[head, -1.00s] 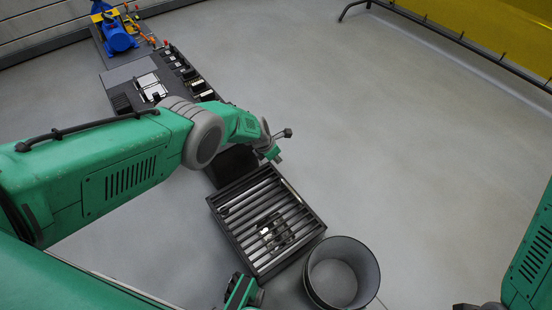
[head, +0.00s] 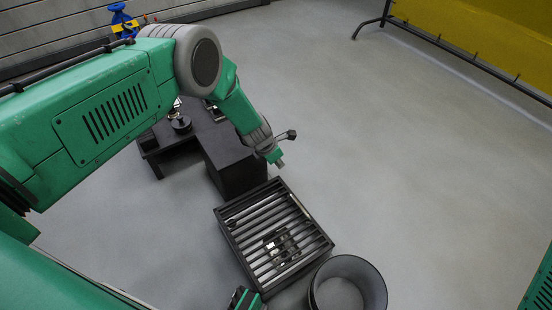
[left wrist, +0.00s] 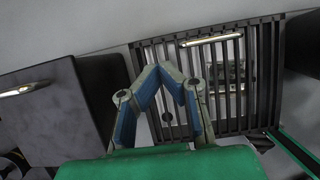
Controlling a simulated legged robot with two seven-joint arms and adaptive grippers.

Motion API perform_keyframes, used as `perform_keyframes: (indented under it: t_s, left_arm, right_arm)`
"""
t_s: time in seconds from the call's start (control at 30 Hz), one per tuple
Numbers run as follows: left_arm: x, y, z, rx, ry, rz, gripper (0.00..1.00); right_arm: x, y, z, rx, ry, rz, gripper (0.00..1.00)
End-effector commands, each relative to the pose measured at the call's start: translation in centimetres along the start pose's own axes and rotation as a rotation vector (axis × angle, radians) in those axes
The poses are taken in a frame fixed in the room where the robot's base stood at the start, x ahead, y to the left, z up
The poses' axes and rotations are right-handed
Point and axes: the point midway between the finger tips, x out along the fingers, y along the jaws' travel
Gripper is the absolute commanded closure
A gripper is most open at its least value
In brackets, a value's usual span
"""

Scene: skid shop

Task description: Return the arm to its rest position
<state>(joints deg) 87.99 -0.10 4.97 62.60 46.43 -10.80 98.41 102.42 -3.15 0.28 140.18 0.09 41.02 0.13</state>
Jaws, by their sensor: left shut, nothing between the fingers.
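My left arm (head: 110,105) comes in from the left of the head view and bends down at the elbow. Its gripper (head: 278,160) hangs above the far edge of a slatted black table. In the left wrist view the gripper (left wrist: 165,72) shows its blue-padded fingers with the tips together and nothing between them.
A dark bench (head: 238,170) lies beyond, with a blue machine (head: 122,18) farther back. A yellow barrier (head: 490,35) stands far right. Open floor lies between.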

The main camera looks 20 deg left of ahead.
Motion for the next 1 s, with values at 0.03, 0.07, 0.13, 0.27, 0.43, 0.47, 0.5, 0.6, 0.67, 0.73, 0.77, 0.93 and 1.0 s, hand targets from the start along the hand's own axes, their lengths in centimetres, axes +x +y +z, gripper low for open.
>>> perform_keyframes:
  t_s: [0.03,0.07,0.13,0.27,0.43,0.47,0.5,0.6,0.67,0.73,0.77,0.93,1.0]
  left_arm:
    - [-0.9,-0.1,0.1,-0.003,-0.001,-0.002,1.0]
    - [-1.3,0.0,0.1,-0.002,0.0,-0.001,1.0]
    - [-2.1,0.0,0.1,-0.002,0.0,-0.001,1.0]
    - [-3.1,-0.1,0.0,0.0,0.001,-0.001,1.0]
    - [-3.5,-0.2,0.0,0.002,0.001,-0.002,1.0]
    - [-3.5,-0.2,0.0,0.004,0.002,-0.001,1.0]
    - [-3.5,-0.3,-0.2,0.013,0.006,-0.001,1.0]
    - [-3.5,-1.0,-1.9,0.1,0.041,0.005,1.0]
    - [-3.5,-1.8,-3.8,0.206,0.08,0.009,1.0]
    - [-3.9,-2.9,-6.8,0.379,0.138,0.008,1.0]
    - [-4.1,-3.5,-8.2,0.466,0.164,0.005,1.0]
    - [-6.6,-6.7,-15.9,0.997,0.29,-0.049,1.0]
    - [-8.0,-8.0,-18.6,1.214,0.323,-0.089,1.0]
  right_arm:
    - [0.0,0.0,0.0,0.0,0.0,0.0,0.5]
    - [0.0,0.0,0.0,0.0,0.0,0.0,0.5]
    - [0.0,0.0,0.0,0.0,0.0,0.0,0.5]
    - [0.0,0.0,0.0,0.0,0.0,0.0,0.5]
    - [0.0,0.0,0.0,0.0,0.0,0.0,0.5]
    - [0.0,0.0,0.0,0.0,0.0,0.0,0.5]
    - [0.0,0.0,0.0,0.0,0.0,0.0,0.5]
    - [0.0,0.0,0.0,0.0,-0.002,0.0,0.5]
    - [0.1,0.0,-0.1,0.0,-0.003,0.0,0.5]
    - [0.1,0.0,-0.2,0.0,-0.003,0.0,0.5]
    - [0.1,0.0,-0.2,0.0,-0.003,0.0,0.5]
    - [0.1,0.0,-0.1,0.0,-0.003,0.0,0.5]
    - [0.1,0.0,-0.1,0.0,-0.003,0.0,0.5]
